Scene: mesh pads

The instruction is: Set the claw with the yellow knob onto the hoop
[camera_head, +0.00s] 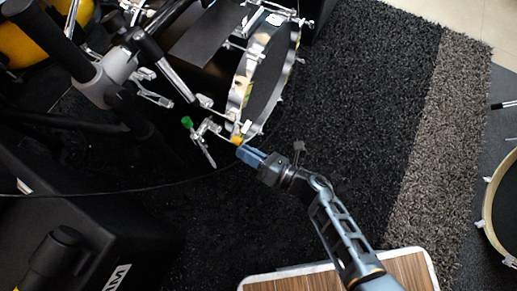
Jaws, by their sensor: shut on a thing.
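The yellow knob (237,140) of a claw shows right at the tip of my gripper (241,150). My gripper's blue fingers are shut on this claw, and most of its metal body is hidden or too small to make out. The shiny silver hoop (246,84) of a drum stands just above my gripper in the picture. The claw is at the hoop's lower end; I cannot tell whether they touch. A green knob (187,122) sits left of my gripper, beside a silver metal fitting (207,130).
A black cable (130,193) crosses left of my gripper. A black box (90,235) stands at lower left, and stands and pedal parts crowd the upper left. A wood-topped surface (300,277) lies below my arm. Dark carpet (365,90) is clear at right; another drum (498,205) is at the right edge.

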